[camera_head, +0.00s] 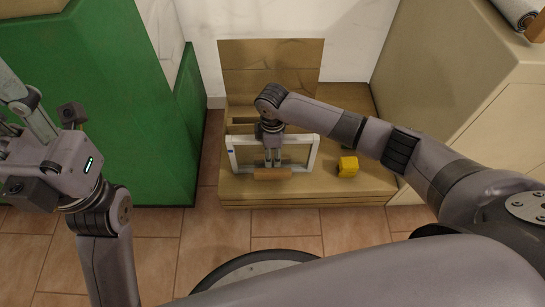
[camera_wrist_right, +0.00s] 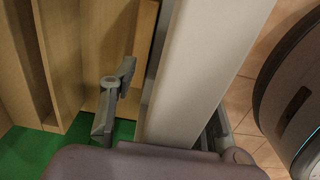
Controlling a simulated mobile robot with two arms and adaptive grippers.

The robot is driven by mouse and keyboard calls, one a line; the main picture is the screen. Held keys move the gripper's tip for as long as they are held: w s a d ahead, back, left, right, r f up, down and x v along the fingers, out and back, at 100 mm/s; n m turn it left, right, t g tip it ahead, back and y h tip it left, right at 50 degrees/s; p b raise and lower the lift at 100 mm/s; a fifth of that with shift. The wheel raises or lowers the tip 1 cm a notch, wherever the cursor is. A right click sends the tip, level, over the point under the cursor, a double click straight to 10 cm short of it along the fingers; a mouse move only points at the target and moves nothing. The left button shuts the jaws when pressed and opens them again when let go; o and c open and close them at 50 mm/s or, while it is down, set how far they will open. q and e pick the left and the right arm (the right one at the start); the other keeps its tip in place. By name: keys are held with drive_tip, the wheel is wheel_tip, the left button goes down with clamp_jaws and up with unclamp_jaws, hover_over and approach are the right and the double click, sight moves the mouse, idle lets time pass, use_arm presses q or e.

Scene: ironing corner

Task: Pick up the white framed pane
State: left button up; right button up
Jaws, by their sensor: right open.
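The white framed pane (camera_head: 313,153) stands upright on the low wooden platform in the head view, near its front. My right gripper (camera_head: 273,158) comes down over the middle of its top bar. In the right wrist view the pane's white bar (camera_wrist_right: 200,60) runs between my two fingers, one on each side. The right gripper (camera_wrist_right: 165,112) is open around the bar, and a gap shows between the left finger and the bar. The gripper hides part of the pane. My left gripper (camera_head: 22,110) is raised at the far left, away from the pane; its jaw opening is unclear.
A wooden block (camera_head: 272,174) lies at the pane's front. A yellow object (camera_head: 348,166) sits right of the pane on the wooden platform (camera_head: 240,188). A dark object (camera_head: 349,147) is partly hidden by my arm. Green furniture (camera_head: 150,120) stands left, a beige cabinet (camera_head: 450,75) right.

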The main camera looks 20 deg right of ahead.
drive_tip(key=shift+c, duration=0.3)
clamp_jaws()
idle(0.3)
